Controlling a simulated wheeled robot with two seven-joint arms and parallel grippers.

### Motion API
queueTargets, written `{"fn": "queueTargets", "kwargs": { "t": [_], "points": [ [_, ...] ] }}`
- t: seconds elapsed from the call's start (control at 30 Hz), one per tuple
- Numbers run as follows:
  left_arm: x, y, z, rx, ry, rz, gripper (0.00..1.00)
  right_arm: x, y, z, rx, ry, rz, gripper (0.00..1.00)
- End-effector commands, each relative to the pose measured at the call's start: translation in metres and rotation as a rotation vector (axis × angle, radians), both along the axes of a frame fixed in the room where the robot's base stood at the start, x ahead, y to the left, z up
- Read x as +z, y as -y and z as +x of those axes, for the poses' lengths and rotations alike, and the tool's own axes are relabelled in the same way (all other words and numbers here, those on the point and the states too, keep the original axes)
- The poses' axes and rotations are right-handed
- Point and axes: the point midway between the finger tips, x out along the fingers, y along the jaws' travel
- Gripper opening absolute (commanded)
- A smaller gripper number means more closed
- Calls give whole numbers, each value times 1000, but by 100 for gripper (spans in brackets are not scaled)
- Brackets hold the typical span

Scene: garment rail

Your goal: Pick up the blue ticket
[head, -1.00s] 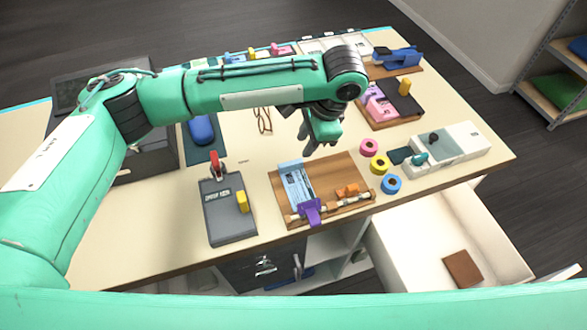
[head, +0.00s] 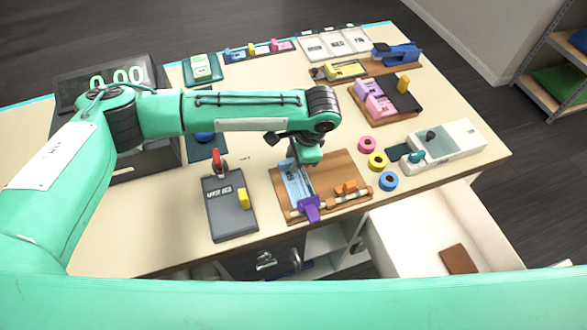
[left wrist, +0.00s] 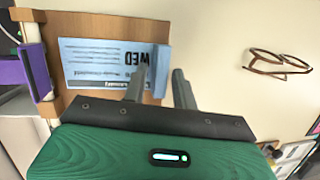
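The blue ticket (head: 297,187) lies on the wooden board (head: 340,172), with a purple clip (head: 309,208) near its front end. In the left wrist view the ticket (left wrist: 95,65) shows printed text reading WED, and a light-blue raised piece (left wrist: 161,68) stands at its far end. My left gripper (head: 306,160) is above the far end of the ticket. In the left wrist view its two fingers (left wrist: 158,80) are apart, one on each side of the raised piece, with nothing clamped. Whether they touch it cannot be told. My right gripper is out of view.
Orange blocks (head: 346,188) sit on the board's right part. Tape rolls (head: 377,161) stand to its right. A dark device with a red lever (head: 219,160) is to its left. Glasses (left wrist: 280,62) lie beyond the board. An open drawer (head: 410,235) juts out in front.

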Motion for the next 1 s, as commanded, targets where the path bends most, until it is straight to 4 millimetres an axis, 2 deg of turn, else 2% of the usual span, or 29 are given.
{"fn": "queueTargets", "kwargs": {
  "t": [0.03,0.13,0.67,0.87,1.0],
  "points": [
    [0,0,0,0,0,0,18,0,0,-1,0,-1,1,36],
    [0,0,0,0,0,0,0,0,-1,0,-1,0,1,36],
    [5,0,0,0,0,-1,0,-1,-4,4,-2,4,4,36],
    [26,0,1,0,3,-1,0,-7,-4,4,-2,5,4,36],
    [53,1,1,0,3,-3,0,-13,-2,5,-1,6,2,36]
  ]
}}
